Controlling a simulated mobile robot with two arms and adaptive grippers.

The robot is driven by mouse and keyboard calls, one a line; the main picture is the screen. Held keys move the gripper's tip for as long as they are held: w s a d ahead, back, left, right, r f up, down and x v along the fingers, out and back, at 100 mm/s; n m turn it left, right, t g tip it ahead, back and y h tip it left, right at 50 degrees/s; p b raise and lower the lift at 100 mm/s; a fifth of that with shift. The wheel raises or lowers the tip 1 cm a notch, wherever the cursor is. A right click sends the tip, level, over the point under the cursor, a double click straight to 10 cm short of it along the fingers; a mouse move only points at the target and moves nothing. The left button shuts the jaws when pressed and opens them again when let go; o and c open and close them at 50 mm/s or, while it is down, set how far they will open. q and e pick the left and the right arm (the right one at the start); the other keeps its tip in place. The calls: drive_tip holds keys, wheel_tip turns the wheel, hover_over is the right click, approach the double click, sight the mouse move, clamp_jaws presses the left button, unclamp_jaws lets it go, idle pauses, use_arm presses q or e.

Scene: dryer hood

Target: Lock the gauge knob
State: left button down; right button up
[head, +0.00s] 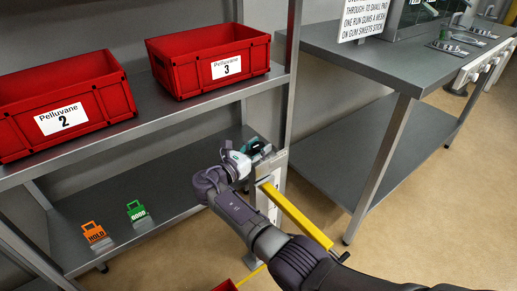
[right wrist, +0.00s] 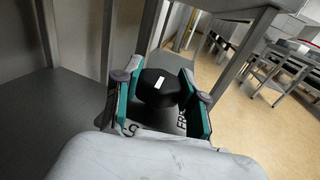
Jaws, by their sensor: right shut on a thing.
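The gauge knob (right wrist: 158,85) is black with a white mark on its top, in the right wrist view. It sits above a dark plate (right wrist: 165,128) with pale lettering, partly hidden by my wrist. My right gripper (right wrist: 160,98) has its teal-lined fingers on either side of the knob and is shut on it. In the head view, my right gripper (head: 252,155) is at the top of a grey post (head: 275,176) beside the shelf, and hides most of the knob. My left gripper is not in view.
Red bins labelled 2 (head: 62,122) and 3 (head: 226,68) stand on the upper shelf. An orange HOLD tag (head: 94,233) and a green GOOD tag (head: 137,210) are on the lower shelf. A yellow bar (head: 297,215) lies beside my right arm. A grey table (head: 365,62) stands right.

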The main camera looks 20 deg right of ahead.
sight(259, 145)
drive_tip(key=shift+r, duration=0.1)
drive_tip(key=o, duration=1.2)
drive_tip(key=shift+c, duration=0.2)
wheel_tip(259, 145, up, 10)
